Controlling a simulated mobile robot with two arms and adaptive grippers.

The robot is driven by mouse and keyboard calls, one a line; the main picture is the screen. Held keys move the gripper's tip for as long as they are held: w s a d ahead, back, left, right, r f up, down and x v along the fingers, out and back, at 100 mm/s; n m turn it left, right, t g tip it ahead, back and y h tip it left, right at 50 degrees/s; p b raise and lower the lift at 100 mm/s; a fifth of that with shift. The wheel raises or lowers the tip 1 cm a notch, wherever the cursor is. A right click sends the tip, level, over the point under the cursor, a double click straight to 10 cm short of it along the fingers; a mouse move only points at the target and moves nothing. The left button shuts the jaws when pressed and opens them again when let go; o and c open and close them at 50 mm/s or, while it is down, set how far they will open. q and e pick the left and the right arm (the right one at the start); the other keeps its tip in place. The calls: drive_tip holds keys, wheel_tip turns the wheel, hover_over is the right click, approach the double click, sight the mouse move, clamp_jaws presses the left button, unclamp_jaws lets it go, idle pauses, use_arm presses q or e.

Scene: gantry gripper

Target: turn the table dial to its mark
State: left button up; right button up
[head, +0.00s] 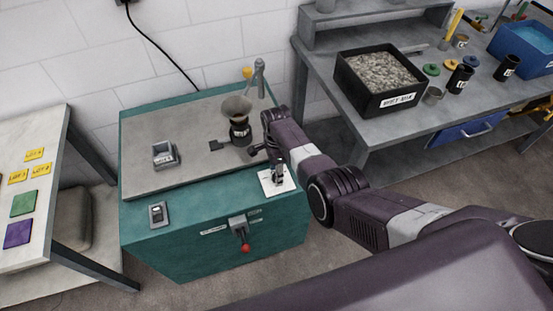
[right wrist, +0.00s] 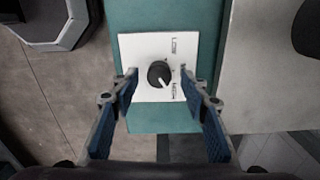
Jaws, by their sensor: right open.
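The dial (right wrist: 159,74) is a round black knob with a white pointer line, on a white plate (right wrist: 140,48). The plate has lettering along its right side that seems to read LOW at the top and HIGH lower down. The pointer slants toward the lower right, on the HIGH side. In the head view the plate (head: 289,184) lies on the teal cabinet's front right corner, and my gripper hides most of the knob. My right gripper (right wrist: 158,79) is open, a fingertip on each side of the knob with gaps between. It also shows in the head view (head: 278,179). My left gripper is out of view.
The teal cabinet (head: 170,244) carries a funnel on a dark jar (head: 240,130), a small grey box (head: 164,154), a switch (head: 158,214) and a red-tipped lever (head: 244,247). A workbench with a gravel-filled black bin (head: 352,92) stands right; a table (head: 45,225) stands left.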

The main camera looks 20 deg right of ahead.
wheel_tip(320, 180, up, 11)
idle(0.4)
drive_tip(key=shift+f, duration=0.1)
idle(0.3)
